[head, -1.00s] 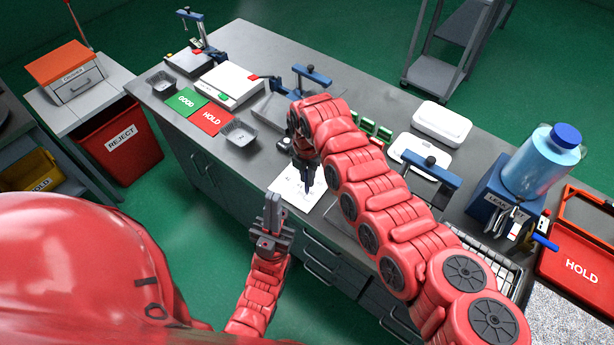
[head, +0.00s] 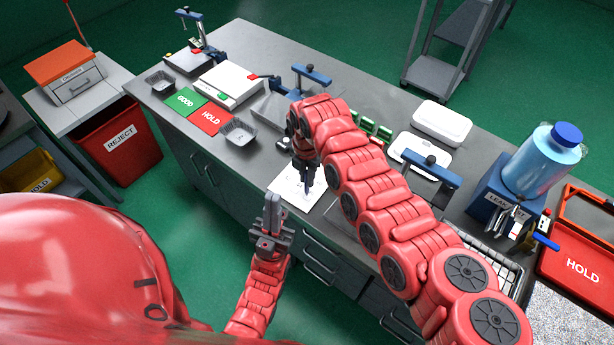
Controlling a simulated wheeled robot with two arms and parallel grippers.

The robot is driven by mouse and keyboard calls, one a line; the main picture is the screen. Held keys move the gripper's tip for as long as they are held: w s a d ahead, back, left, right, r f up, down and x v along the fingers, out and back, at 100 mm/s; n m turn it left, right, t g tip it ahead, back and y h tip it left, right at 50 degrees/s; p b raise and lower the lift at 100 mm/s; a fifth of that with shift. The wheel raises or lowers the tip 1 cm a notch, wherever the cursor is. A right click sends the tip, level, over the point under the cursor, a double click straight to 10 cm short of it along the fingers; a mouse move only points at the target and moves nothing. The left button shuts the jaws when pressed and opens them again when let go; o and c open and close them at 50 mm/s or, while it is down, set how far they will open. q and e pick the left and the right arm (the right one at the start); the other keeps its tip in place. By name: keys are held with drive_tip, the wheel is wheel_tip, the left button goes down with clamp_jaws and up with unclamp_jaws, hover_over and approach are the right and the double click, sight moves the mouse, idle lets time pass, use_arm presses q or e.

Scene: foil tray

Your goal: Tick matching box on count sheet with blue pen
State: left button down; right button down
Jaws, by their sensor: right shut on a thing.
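The white count sheet (head: 288,184) lies flat near the front edge of the grey bench. Its printed marks are too small to read, and part of it is hidden by my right gripper. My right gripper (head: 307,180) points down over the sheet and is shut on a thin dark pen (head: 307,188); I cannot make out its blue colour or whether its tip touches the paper. My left gripper (head: 272,202) is raised in front of the bench, beside the sheet's near edge, with its fingers close together and nothing seen between them.
A green GOOD mat (head: 186,101), a red HOLD mat (head: 210,120) and a foil tray (head: 238,132) lie left on the bench (head: 330,212). A blue clamp stand (head: 305,76) stands behind. My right arm hides the bench's middle. A blue-capped jar (head: 545,160) stands right.

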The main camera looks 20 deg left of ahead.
drive_tip(key=shift+s+d+p, duration=0.1)
drive_tip(key=shift+s+p, duration=0.25)
drive_tip(key=shift+p, duration=0.2)
idle(0.9)
drive_tip(key=shift+w+d+f+b, duration=0.15)
drive_tip(key=shift+d+b, duration=0.1)
drive_tip(key=shift+b, duration=0.15)
idle(0.4)
drive_tip(key=shift+w+d+b, duration=0.2)
drive_tip(key=shift+b, duration=0.25)
idle(0.4)
drive_tip(key=shift+r, duration=0.2)
wheel_tip(320, 180, up, 6)
drive_tip(key=shift+f+p, duration=0.1)
drive_tip(key=shift+p, duration=1)
